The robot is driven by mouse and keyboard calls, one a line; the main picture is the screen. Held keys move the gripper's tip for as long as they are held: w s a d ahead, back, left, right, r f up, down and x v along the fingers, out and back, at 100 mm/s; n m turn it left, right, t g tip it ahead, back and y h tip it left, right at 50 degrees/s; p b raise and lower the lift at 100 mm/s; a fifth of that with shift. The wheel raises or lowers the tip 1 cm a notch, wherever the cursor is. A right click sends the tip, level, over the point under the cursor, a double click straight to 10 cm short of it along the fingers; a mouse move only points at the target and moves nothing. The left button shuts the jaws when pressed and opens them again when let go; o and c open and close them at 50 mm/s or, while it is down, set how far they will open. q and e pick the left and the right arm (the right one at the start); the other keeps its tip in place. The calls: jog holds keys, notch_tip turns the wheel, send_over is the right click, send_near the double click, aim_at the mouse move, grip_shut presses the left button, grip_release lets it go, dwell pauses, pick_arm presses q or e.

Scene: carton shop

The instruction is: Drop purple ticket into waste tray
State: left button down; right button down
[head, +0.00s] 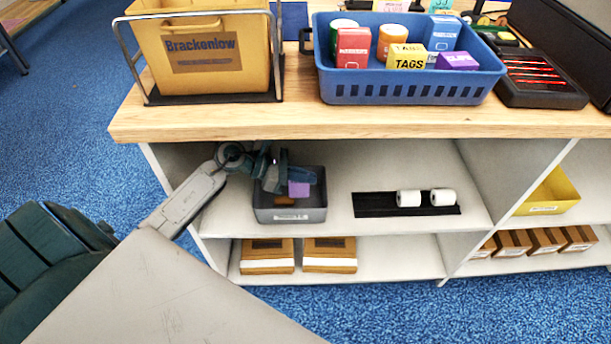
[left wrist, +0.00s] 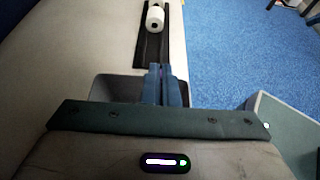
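The grey waste tray (head: 290,215) stands on the upper shelf under the counter, with a small brown piece (head: 291,208) inside. My left gripper (head: 300,174) reaches in from the left, over the tray's opening. Its fingers are close together in the left wrist view (left wrist: 166,84). The purple ticket (head: 299,189) shows directly below the fingertips, within the tray's outline, and looks gripped at its upper edge. The ticket is hidden in the left wrist view, where the tray (left wrist: 112,87) shows around the fingers. My right gripper is out of view.
Two white rolls (head: 409,198) sit on a black strip (head: 375,205) right of the tray. The wooden counter (head: 300,122) overhangs the shelf and carries a blue basket (head: 410,92) and a yellow bin (head: 205,80). Brown boxes (head: 267,250) lie on the lower shelf.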

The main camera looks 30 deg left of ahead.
pick_arm(q)
jog(key=c, duration=1.6)
grip_release()
jog(key=shift+r, duration=0.25)
notch_tip(320, 180, up, 3)
jog(key=shift+f, duration=0.2)
jog(key=s+d, duration=0.2)
jog(key=s, duration=0.2)
jog(key=s+d+r, duration=0.1)
jog(key=s+d, duration=0.2)
jog(key=s, duration=0.2)
jog(key=s+d+r, duration=0.1)
jog(key=s+d, duration=0.1)
jog(key=s, duration=0.3)
jog(key=shift+s+d, duration=0.1)
jog(key=shift+d, duration=0.15)
